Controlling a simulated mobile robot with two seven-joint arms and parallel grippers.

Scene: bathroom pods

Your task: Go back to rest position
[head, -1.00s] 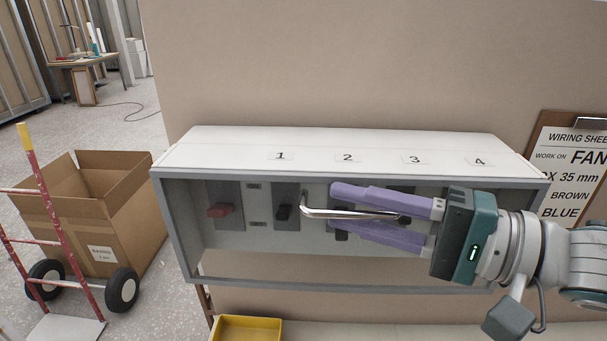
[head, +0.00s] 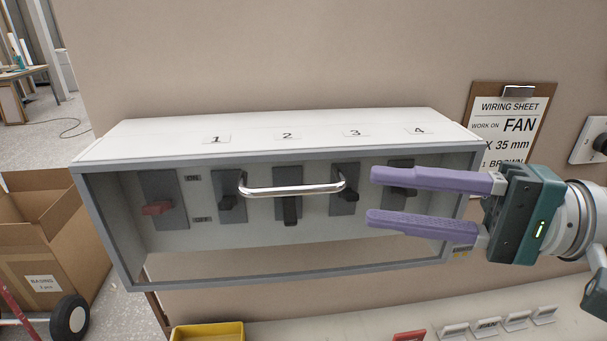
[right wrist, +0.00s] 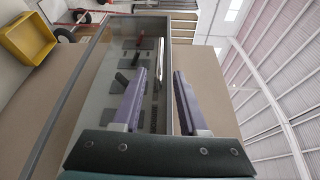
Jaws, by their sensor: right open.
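My right gripper (head: 372,196) is open and empty, its two purple fingers pointing left in front of the right part of the switch box. In the right wrist view the fingers (right wrist: 158,85) are apart with nothing between them. The switch box (head: 270,282) has a grey frame, a white top with labels 1 to 4, and a clear front. A silver bar handle (head: 292,191) stands free, left of the fingertips. Behind it are a red switch (head: 157,209) and several black switches (head: 290,210); the rightmost is partly hidden by the upper finger. My left gripper is not visible.
A clipboard wiring sheet (head: 512,120) hangs on the wall behind my right gripper. A yellow bin (head: 207,332) and small labelled holders (head: 487,326) lie below the box. A cardboard box (head: 45,235) and a hand truck wheel (head: 70,319) stand at left.

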